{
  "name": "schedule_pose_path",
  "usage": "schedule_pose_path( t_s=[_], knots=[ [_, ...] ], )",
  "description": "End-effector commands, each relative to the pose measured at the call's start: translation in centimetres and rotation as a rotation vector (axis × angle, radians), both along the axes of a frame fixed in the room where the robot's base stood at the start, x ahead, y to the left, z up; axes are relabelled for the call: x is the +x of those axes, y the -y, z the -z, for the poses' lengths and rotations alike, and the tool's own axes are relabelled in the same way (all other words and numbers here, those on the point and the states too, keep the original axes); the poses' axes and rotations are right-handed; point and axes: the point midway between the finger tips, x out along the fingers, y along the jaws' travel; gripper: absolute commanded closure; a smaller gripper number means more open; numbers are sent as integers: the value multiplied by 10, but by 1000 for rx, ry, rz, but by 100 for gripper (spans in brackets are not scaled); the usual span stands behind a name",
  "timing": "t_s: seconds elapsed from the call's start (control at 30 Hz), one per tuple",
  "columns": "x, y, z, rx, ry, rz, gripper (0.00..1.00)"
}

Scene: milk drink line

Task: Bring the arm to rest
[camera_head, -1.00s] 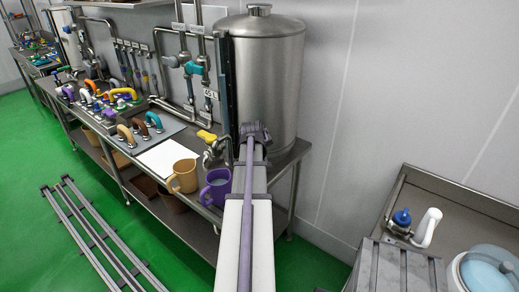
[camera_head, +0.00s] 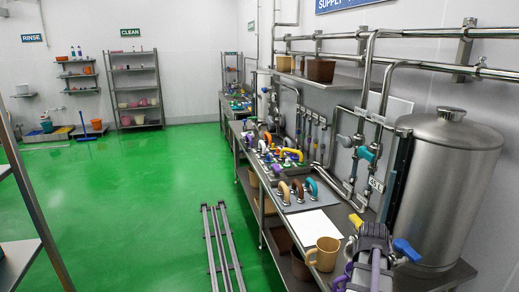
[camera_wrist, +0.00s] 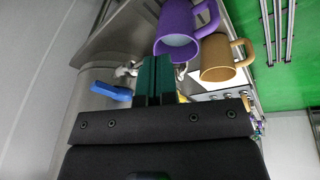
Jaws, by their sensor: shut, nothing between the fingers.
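My gripper (camera_wrist: 154,65) shows in the wrist view as two dark green fingers, shut together with nothing between them. Beyond the fingertips are a purple mug (camera_wrist: 176,22) with pale liquid in it and a tan mug (camera_wrist: 214,58); the fingers look apart from both, though the purple mug is close to them in the picture. In the head view my arm rises at the bottom right, in front of the counter; its fingertips cannot be made out there. The tan mug (camera_head: 322,256) stands at the counter's front, and part of the purple mug (camera_head: 341,281) shows beside my arm.
A steel tank (camera_head: 450,165) stands behind my arm. A blue-handled tap (camera_head: 407,250) and a yellow handle (camera_head: 355,220) are close by; the blue handle (camera_wrist: 111,91) also shows beside my fingers. A white sheet (camera_head: 312,226) lies on the counter. Green floor (camera_head: 130,200) is open at left.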

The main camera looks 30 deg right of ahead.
Motion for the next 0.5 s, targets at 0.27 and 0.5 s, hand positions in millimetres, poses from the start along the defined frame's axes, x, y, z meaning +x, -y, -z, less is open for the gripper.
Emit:
schedule_pose_path(
  t_s=[0.27,0.5],
  knots=[
    [96,-251,41,214,-112,-362,100],
    [113,-406,57,219,-170,-719,100]
  ],
)
